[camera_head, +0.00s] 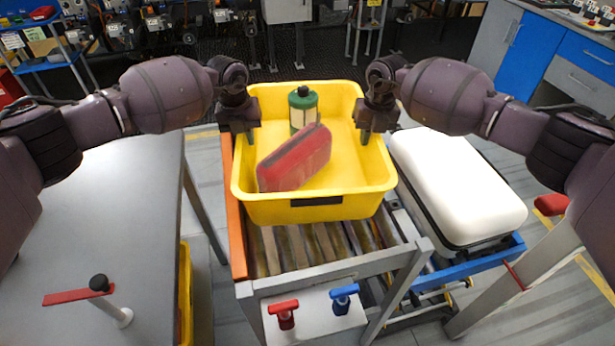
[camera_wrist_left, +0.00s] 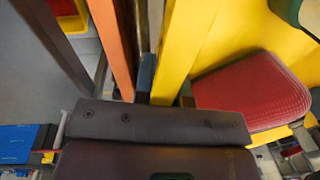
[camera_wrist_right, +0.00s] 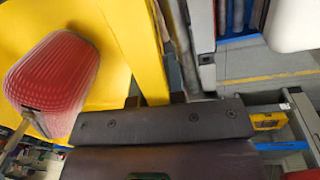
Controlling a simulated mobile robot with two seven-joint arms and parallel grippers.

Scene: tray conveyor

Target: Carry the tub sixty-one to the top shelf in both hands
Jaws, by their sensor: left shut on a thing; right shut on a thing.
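A yellow tub (camera_head: 345,213) sits over the roller conveyor (camera_head: 290,250) in the middle of the head view. It holds a red case (camera_head: 295,160) leaning at a tilt and a green canister with a pale label (camera_head: 303,108). My left gripper (camera_head: 245,138) is shut on the tub's left rim, which also shows in the left wrist view (camera_wrist_left: 178,50). My right gripper (camera_head: 367,136) is shut on the right rim, seen in the right wrist view (camera_wrist_right: 145,50). A dark label patch on the front wall is too small to read. The top shelf cannot be made out.
A white-lidded case (camera_head: 455,185) lies on a blue cart right of the conveyor. A grey table (camera_head: 100,220) with a red lever (camera_head: 75,297) stands at left. Red (camera_head: 284,312) and blue (camera_head: 344,297) handles are at the conveyor's front end. Shelves and cabinets line the back.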

